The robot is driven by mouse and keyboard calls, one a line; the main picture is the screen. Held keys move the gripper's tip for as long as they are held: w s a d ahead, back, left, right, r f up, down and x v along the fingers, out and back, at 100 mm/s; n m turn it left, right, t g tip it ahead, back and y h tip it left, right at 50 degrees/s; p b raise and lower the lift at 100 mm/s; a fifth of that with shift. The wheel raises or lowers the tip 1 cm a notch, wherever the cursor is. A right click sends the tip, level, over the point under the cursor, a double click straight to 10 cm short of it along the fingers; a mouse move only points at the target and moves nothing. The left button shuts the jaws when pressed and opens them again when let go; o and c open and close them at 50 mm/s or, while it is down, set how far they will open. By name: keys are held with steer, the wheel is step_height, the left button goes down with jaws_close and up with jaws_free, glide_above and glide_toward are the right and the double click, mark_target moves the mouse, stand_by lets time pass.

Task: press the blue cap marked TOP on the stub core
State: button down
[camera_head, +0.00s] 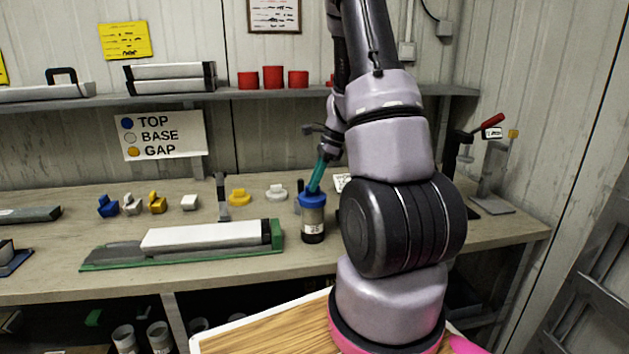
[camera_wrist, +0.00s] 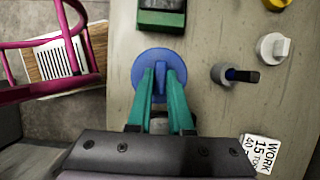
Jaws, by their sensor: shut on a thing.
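The stub core (camera_head: 314,222) stands upright on the bench as a dark clear-walled cylinder with a white label. The blue cap (camera_head: 312,200) sits at its upper end; I cannot tell whether it is fully seated. In the wrist view the blue cap (camera_wrist: 142,73) is a round disc with a raised rib across its middle. My gripper (camera_head: 315,188) points down from above, and its teal fingers are shut on the rib; the wrist view shows the fingertips (camera_wrist: 161,76) either side of it. The core is hidden under the cap in the wrist view.
A green tray (camera_head: 182,262) with a long white box lies to the left. Behind it stand blue, white and yellow caps (camera_head: 157,202). A wall sign (camera_head: 160,136) pairs blue with TOP. A red-handled press (camera_head: 490,165) stands at right. A dark upright tool (camera_wrist: 235,74) is close beside the cap.

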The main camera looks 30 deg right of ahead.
steer(key=shift+f, duration=0.75)
steer(key=shift+c, duration=1.3)
jaws_free()
steer(key=shift+r, duration=0.15)
steer(key=shift+r, duration=3.4)
